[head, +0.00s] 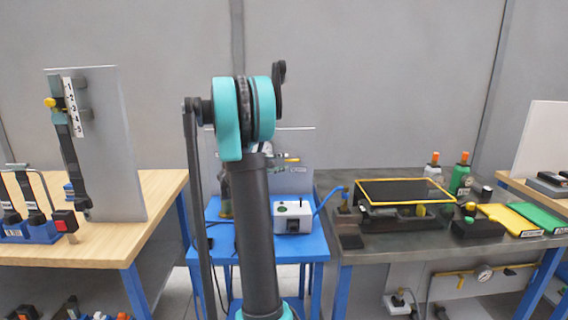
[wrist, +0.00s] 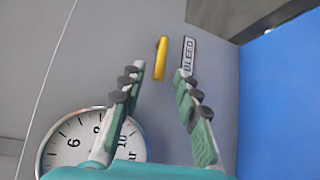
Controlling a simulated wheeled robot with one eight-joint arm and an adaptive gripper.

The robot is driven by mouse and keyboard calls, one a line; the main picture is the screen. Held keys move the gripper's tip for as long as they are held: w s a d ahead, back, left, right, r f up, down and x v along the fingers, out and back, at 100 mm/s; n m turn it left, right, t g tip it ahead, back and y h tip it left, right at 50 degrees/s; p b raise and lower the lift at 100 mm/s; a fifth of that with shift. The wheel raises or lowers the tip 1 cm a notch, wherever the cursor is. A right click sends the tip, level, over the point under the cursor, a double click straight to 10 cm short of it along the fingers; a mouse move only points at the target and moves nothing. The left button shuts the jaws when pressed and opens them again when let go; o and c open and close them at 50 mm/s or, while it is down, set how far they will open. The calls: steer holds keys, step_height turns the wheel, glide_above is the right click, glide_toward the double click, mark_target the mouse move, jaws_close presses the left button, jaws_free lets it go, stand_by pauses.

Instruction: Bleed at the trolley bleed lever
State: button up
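The yellow bleed lever (wrist: 161,57) is on a grey panel (wrist: 215,110) in the wrist view, beside a label reading BLEED (wrist: 188,56). My gripper (wrist: 158,73) is open, with one finger on each side of the lever's lower end in the picture. No finger visibly touches the lever, and the depth gap is hard to judge. In the head view the lever (head: 291,160) shows small on the upright panel of the blue trolley (head: 305,242). My arm hides part of the trolley there, and my gripper cannot be made out clearly.
A round gauge (wrist: 85,140) sits on the panel beside the left finger. A white box (head: 293,216) with a blue hose stands on the trolley. A wooden bench (head: 150,195) is at left and a dark bench (head: 400,247) at right.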

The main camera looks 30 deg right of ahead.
steer(key=shift+x, duration=0.75)
steer(key=shift+c, duration=0.5)
jaws_close()
